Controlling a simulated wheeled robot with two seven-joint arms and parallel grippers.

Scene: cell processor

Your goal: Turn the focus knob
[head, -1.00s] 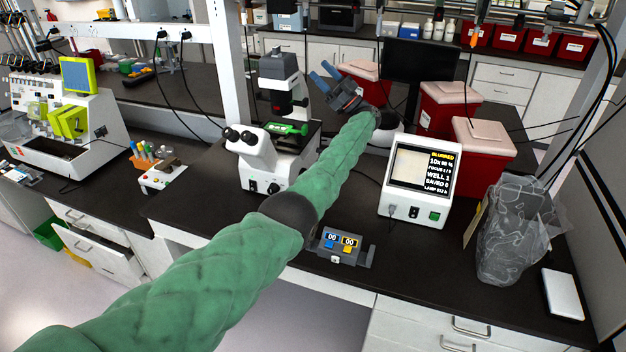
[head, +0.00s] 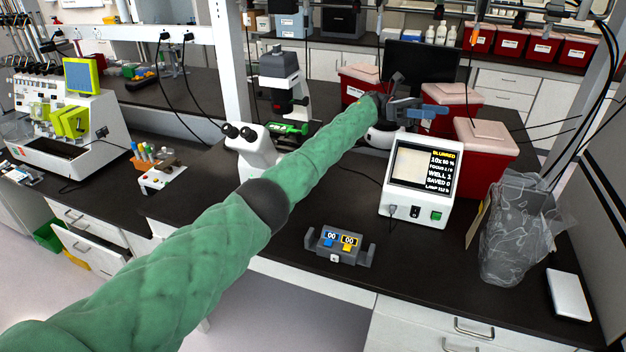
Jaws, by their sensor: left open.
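The microscope (head: 252,158) stands left of centre on the dark bench, with its eyepieces facing front left. My left arm crosses in front of its base, and I cannot make out the focus knob. A green-lit stage piece (head: 289,130) shows beside the upper column. My left gripper (head: 436,113) is open and empty, right of the microscope and above the back of the display box, its fingers pointing right. The display box (head: 424,211) reads "BLURRED", 10x, a focus line, "WELL 1" and "SAVED 0". My right gripper is out of view.
Red bins with pale lids (head: 486,150) stand behind the display box. A small grey counter device (head: 340,246) lies near the front edge. A clear plastic bag (head: 512,235) and a white flat box (head: 567,294) are at right. The bench between counter and bag is clear.

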